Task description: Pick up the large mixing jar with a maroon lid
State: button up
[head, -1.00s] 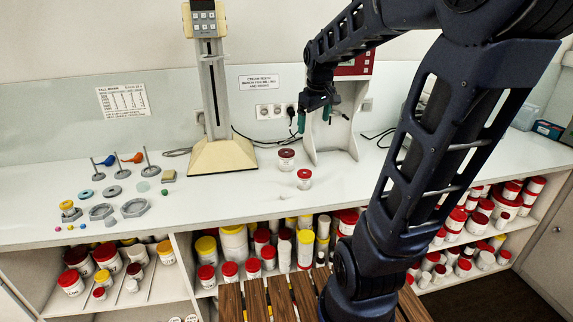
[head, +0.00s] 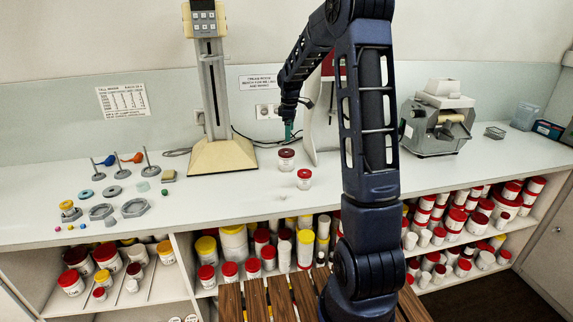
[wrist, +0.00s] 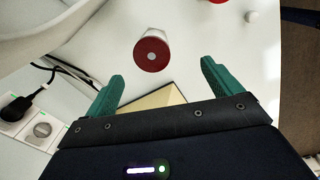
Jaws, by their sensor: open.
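The large mixing jar with a maroon lid (head: 286,159) stands upright on the white counter, right of the tall mixer's base. In the wrist view its maroon lid (wrist: 152,54) shows from above, ahead of and between my fingertips. My gripper (head: 290,133) is above and just behind the jar in the head view. Its green fingers (wrist: 160,78) are open and empty in the wrist view, apart from the jar.
A smaller red-lidded jar (head: 304,179) stands close by, in front and to the right. The tall mixer (head: 213,155) is at left. A grey machine (head: 436,122) stands at right. Wall sockets (wrist: 38,130) and cables are close to my gripper.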

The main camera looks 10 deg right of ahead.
aim_at(286, 156)
jog(key=shift+n, duration=0.6)
jog(key=w+f, duration=0.1)
jog(key=f, duration=0.3)
jog(key=w+f, duration=0.1)
jog(key=f, duration=0.4)
jog(key=w+f, duration=0.1)
jog(key=f, duration=0.4)
jog(key=shift+a+f, duration=0.1)
jog(key=shift+a, duration=0.25)
jog(key=shift+c, duration=0.2)
jog(key=c, duration=0.9)
